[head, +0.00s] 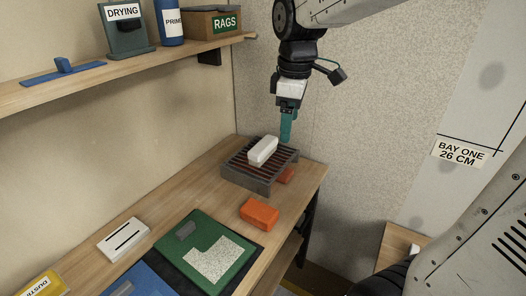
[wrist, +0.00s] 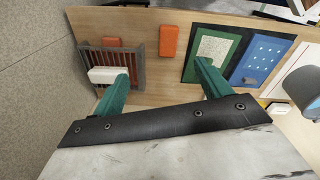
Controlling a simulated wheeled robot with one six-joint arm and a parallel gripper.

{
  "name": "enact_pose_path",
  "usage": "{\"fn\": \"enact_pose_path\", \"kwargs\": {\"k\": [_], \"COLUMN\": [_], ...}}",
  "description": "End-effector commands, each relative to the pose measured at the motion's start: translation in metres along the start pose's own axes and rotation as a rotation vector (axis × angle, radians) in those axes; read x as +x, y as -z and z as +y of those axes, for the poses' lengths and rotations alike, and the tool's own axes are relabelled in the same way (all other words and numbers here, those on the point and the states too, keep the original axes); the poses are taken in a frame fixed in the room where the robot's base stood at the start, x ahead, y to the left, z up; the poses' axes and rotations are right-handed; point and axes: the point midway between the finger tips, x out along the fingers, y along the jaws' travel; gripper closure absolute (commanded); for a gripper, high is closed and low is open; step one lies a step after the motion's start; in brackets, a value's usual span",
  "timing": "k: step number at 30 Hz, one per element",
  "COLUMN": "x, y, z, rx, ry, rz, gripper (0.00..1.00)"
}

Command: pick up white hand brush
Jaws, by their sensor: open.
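The white hand brush (head: 263,151) is a pale block lying on a dark slatted rack (head: 237,180) at the far end of the workbench. In the wrist view the white brush (wrist: 103,75) lies across the rack (wrist: 138,62), beside the left finger, which partly covers its right end. My gripper (head: 286,138) hangs above the rack, to the right of and above the brush in the head view. In the wrist view its two green fingers (wrist: 162,88) are spread wide with nothing between them. I cannot tell the exact height of the fingertips over the brush.
An orange block (head: 259,213) lies on the bench in front of the rack. A green board (head: 202,226) and a white block with dark lines (head: 124,239) are nearer. A shelf (head: 130,68) holding the RAGS box (head: 213,23) runs along the left wall. A wall stands close behind the rack.

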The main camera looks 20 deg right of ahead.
Motion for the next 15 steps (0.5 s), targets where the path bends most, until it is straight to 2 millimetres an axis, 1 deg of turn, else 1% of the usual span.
{"fn": "enact_pose_path", "kwargs": {"k": [1,5,6,8,9,11,12,15], "x": [0.009,0.033,0.043,0.058,0.070,0.089,0.103,0.139], "y": [0.013,0.042,0.050,0.063,0.070,0.081,0.087,0.101], "z": [0.022,0.072,0.087,0.110,0.125,0.146,0.161,0.192], "rx": [-0.087,-0.334,-0.412,-0.526,-0.602,-0.716,-0.793,-0.973], "ry": [0.010,0.022,0.027,0.032,0.037,0.044,0.048,0.060], "rz": [-0.007,-0.012,-0.013,-0.013,-0.014,-0.013,-0.012,-0.009], "gripper": [0.24,0.24,0.24,0.24,0.24,0.24,0.24,0.24]}}
